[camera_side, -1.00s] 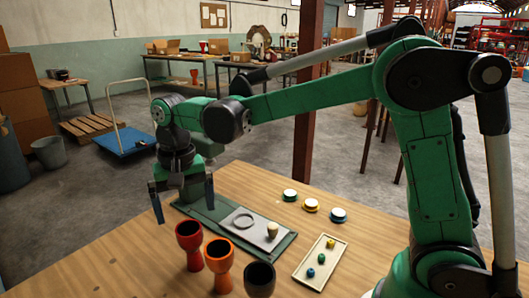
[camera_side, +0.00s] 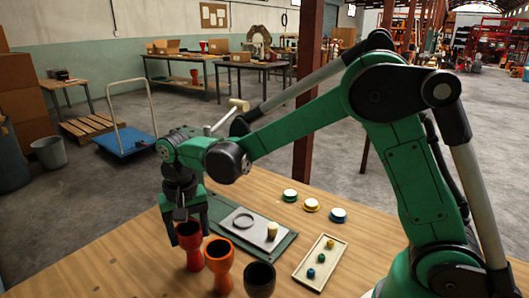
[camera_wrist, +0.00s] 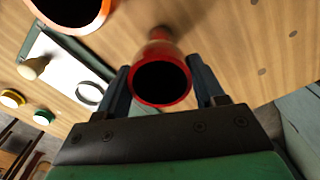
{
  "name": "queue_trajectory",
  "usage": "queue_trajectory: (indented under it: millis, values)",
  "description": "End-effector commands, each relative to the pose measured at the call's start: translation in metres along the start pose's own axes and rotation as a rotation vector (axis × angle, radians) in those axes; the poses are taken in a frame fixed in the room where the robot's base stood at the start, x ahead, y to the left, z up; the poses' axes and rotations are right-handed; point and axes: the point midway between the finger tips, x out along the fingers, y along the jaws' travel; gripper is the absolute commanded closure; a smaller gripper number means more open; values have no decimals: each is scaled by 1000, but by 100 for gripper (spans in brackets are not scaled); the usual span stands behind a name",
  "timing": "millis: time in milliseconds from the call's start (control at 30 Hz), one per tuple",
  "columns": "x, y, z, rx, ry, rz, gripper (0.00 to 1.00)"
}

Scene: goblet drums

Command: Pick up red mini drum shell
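The red mini drum shell (camera_side: 194,256) stands upright on the wooden table in the side view, at the left end of a row of goblet shells. My gripper (camera_side: 186,226) is lowered over its top, one finger on each side. In the wrist view the red shell (camera_wrist: 161,82) shows its dark open mouth between the two fingers of my gripper (camera_wrist: 161,88). The fingers are open around the bowl; firm contact on either side cannot be made out.
An orange shell (camera_side: 219,265) stands close to the right of the red one, with a black shell (camera_side: 260,280) beyond. Table at left is clear.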

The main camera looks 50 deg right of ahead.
Motion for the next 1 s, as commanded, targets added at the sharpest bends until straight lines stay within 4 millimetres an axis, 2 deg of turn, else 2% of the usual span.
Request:
queue_trajectory:
  millis: [33, 167, 200, 500, 667, 767, 867, 1000]
  values:
    - [0, 0, 0, 0, 0, 0, 58]
    - [0, 0, 0, 0, 0, 0, 95]
    - [0, 0, 0, 0, 0, 0, 100]
    - [-1, 0, 0, 0, 0, 0, 100]
    - [-8, 0, 0, 0, 0, 0, 100]
    - [-19, 0, 0, 0, 0, 0, 100]
    - [-40, 0, 0, 0, 0, 0, 100]
    - [-81, 0, 0, 0, 0, 0, 100]
